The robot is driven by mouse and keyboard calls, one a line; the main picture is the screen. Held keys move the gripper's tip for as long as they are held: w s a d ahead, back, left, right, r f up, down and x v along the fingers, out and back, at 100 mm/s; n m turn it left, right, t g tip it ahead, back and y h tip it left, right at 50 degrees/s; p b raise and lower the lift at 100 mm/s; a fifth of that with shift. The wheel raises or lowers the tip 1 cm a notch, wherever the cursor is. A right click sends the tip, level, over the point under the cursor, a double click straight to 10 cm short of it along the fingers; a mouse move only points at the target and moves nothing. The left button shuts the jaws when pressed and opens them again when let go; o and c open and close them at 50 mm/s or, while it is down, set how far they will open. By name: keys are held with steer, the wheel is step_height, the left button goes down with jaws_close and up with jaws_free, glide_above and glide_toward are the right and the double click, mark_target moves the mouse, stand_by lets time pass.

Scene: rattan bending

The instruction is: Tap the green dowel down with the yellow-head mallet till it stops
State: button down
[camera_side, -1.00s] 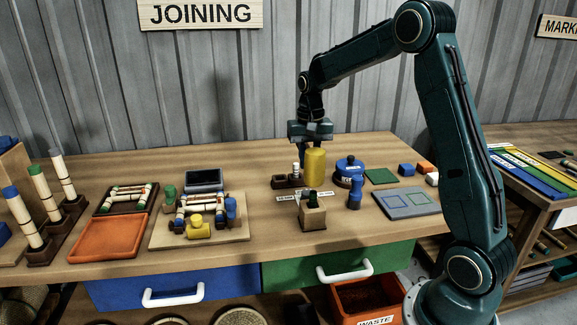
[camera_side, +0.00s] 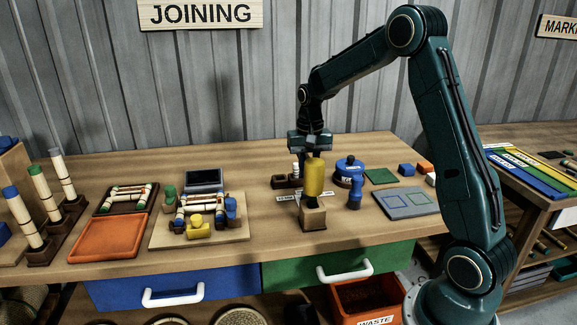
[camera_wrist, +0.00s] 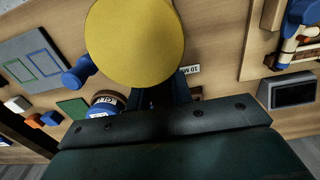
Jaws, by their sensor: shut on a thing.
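My gripper (camera_side: 311,140) is shut on the yellow-head mallet. The yellow head (camera_side: 315,176) hangs upright below my gripper, over the wooden block (camera_side: 313,215). In the wrist view the head (camera_wrist: 135,42) is a large yellow disc in front of the fingers (camera_wrist: 168,92).
A blue peg (camera_side: 354,192) stands close to the right of the block. Behind are a blue round tin (camera_side: 349,170) and a dark brown holder (camera_side: 286,182). A board with a rattan frame (camera_side: 235,232) lies to the left. Bare tabletop lies between.

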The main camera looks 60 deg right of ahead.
steer(key=shift+r, duration=1.6)
steer(key=shift+f, duration=0.45)
steer(key=shift+f, duration=1.65)
steer(key=shift+r, duration=1.75)
steer(key=shift+f, duration=0.4)
steer(key=shift+f, duration=1.8)
